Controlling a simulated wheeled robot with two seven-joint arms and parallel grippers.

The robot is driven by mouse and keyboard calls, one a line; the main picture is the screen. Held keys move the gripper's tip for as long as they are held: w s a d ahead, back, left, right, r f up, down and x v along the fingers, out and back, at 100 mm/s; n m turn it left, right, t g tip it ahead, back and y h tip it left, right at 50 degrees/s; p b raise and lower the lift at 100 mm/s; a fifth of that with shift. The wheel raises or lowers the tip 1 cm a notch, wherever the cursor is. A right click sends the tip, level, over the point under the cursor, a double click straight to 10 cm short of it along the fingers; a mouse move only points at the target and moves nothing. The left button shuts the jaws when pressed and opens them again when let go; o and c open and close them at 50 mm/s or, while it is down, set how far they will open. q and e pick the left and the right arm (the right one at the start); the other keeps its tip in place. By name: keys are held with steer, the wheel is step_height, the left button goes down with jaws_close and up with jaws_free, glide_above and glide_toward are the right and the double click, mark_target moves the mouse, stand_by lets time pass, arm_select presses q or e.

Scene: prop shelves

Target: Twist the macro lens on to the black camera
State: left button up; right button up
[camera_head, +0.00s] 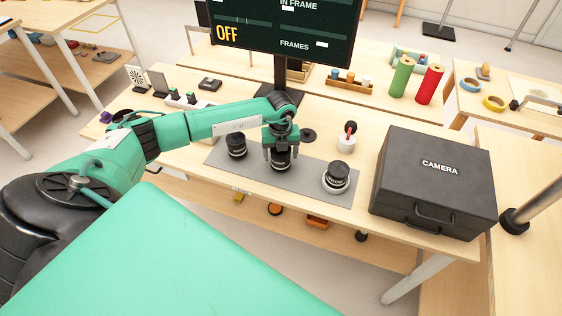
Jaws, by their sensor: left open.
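My left gripper (281,154) reaches in from the left and points down over the middle black lens (281,164) on the grey mat (215,157). It is open, with its fingers at the lens's upper part; whether they touch it I cannot tell. Another black lens (236,147) stands upright to the left on the mat. A third black lens (337,174) stands to the right on a pale ring-shaped base. Their labels are too small to read, so I cannot tell which is the macro lens. I cannot clearly make out the black camera. My right gripper is not in view.
A large black case marked CAMERA (438,182) stands right of the mat. A monitor reading OFF (285,32) stands at the back. Green (402,77) and red rolls (430,84) stand beyond.

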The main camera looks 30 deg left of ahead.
arm_select(q)
steer(key=c, duration=0.9)
steer(key=shift+r+p, duration=1.95)
steer(key=shift+r, duration=1.05)
